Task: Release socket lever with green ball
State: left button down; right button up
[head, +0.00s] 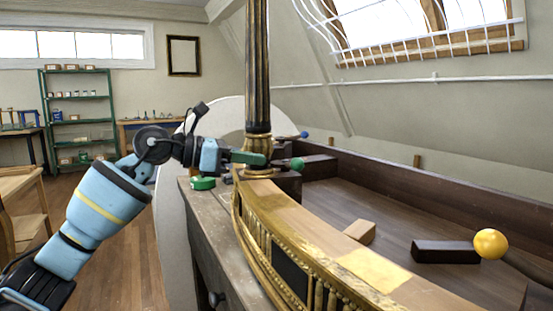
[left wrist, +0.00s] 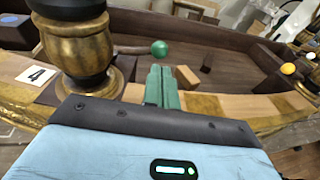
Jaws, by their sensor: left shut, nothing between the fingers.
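The green ball (head: 297,164) is on the end of a lever beside the foot of a black and gilt column (head: 258,70). In the left wrist view the green ball (left wrist: 159,48) ends a dark rod (left wrist: 130,49) coming from behind the column base (left wrist: 80,55). My left gripper (head: 266,159) has green fingers, shut and empty. Its tips point at the ball from the left in the head view. In the left wrist view the fingertips (left wrist: 161,68) appear just below the ball; I cannot tell whether they touch it. The socket is mostly hidden by the column base.
The curved gilt rail (head: 300,235) runs along the console front. A yellow ball (head: 491,244) and a dark block (head: 445,251) are at the right. A blue ball (head: 304,134) is behind the column. A wooden block (head: 360,231) lies inside. The tray floor (head: 340,200) is largely clear.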

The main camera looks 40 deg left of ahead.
pick_arm(q)
jog(key=x, duration=0.5)
jog(key=shift+w+d+f, duration=0.1)
jog(key=shift+w+d, duration=0.1)
jog(key=shift+w, duration=0.1)
pick_arm(e)
jog(key=shift+s+a, duration=0.1)
jog(key=shift+s, duration=0.15)
jog(key=shift+r, duration=0.1)
